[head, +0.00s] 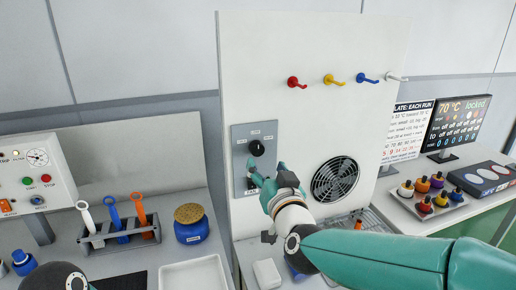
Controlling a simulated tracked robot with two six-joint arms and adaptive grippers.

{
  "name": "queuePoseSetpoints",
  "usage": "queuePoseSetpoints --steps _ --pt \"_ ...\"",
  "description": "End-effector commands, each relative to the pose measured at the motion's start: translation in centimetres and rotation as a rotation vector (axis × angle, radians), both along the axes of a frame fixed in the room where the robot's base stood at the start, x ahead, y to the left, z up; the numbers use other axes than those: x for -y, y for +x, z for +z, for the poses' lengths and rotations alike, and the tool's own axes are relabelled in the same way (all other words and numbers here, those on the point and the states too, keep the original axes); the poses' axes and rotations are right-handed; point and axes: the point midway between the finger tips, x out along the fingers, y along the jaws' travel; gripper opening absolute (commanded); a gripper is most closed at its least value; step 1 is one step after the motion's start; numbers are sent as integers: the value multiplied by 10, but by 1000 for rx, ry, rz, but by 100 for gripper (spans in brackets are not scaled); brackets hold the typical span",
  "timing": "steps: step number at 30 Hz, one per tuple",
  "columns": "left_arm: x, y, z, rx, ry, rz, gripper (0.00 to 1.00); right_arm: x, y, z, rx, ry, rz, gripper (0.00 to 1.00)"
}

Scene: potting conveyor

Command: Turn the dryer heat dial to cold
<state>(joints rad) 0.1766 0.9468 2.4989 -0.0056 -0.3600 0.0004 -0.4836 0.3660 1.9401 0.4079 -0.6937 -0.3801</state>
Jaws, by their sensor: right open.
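The dryer's grey control plate (241,140) is on the tall white panel. A round black dial (257,148) with a small pale mark sits in its upper half, with small labels around it too small to read. My right gripper (254,172) is in front of the plate's lower half, just below the dial. Its teal fingers are apart, and I see nothing held between them. The fingers and wrist partly hide a second control low on the plate. I cannot tell whether a finger touches the plate. My left gripper is not in view.
A round black fan grille (335,180) is right of my right wrist. Coloured hooks (329,79) stick out above. A tool rack (118,234) and a blue jar (191,226) stand at left. A tray of coloured bottles (431,198) is at right. The panel left of the plate is clear.

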Motion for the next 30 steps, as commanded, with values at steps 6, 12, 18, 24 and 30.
queuePoseSetpoints --steps 6,12,18,24,30 --pt "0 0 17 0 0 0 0 -12 44 2 -2 0 1 63" --pt "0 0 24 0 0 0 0 -18 69 1 -2 1 1 63" --pt "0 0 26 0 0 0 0 -20 77 0 -1 1 3 63" --pt "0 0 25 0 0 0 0 -21 77 -1 -1 1 3 63" --pt "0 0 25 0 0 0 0 -21 76 0 -1 1 3 35"
